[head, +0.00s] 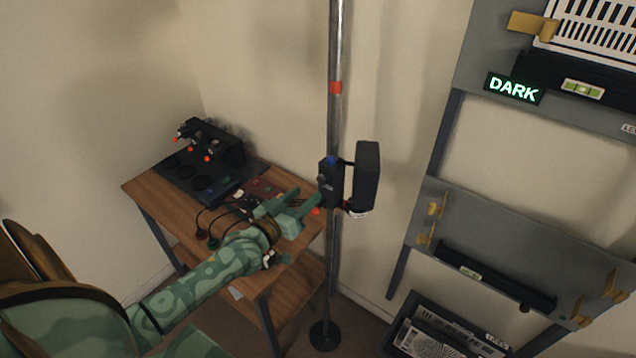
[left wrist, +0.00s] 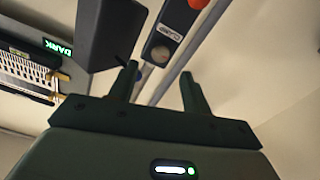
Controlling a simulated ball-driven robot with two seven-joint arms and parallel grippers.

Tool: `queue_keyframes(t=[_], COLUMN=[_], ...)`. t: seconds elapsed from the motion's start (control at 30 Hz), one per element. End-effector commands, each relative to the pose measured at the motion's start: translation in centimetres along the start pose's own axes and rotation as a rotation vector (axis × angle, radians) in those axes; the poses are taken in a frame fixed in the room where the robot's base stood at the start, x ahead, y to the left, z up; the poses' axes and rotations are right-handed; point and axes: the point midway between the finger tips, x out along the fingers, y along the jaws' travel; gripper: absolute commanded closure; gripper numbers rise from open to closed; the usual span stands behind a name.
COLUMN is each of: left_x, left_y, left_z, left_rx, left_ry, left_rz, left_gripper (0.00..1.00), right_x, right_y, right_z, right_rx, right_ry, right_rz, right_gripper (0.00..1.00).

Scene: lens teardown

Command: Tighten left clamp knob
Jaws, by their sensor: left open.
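A dark clamp block (head: 331,185) with a blue top sits on an upright metal pole (head: 335,130). A small round knob (head: 322,181) shows on its left face. In the left wrist view a block labelled CLAMP (left wrist: 176,30) carries a round grey knob (left wrist: 160,53), just beyond the fingertips. My green left gripper (head: 307,203) is open and empty, with its fingers pointing at the clamp from the lower left. In the left wrist view the left gripper (left wrist: 160,80) has its fingers apart on either side of the knob's line; contact cannot be told. My right gripper is not in view.
A black box (head: 366,175) is fixed to the clamp's right side. An orange tip (head: 316,211) shows below the clamp. A wooden table (head: 150,187) holds a black device (head: 215,145) and cables. A grey rack (head: 455,205) with a lit DARK sign (head: 514,88) stands right.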

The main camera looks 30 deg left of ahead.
Motion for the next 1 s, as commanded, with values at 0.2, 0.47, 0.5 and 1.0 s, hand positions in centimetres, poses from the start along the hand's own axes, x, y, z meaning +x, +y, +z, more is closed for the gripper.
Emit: queue_keyframes(t=[0.2,0.47,0.5,1.0], left_x=[4.5,6.3,6.3,6.3], left_y=[0.0,0.0,0.0,0.0], left_z=[0.0,0.1,0.1,0.1], left_rx=[0.002,0.001,0.001,0.003], left_ry=[0.001,-0.001,-0.001,-0.001], left_rz=[0.0,0.0,0.0,0.0], left_gripper=[0.51,0.51,0.51,0.96], right_x=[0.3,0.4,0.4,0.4], right_y=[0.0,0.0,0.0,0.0], right_z=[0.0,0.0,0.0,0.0], right_rx=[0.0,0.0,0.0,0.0], right_ry=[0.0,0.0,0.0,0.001], right_rz=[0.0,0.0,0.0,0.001], right_gripper=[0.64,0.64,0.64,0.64])
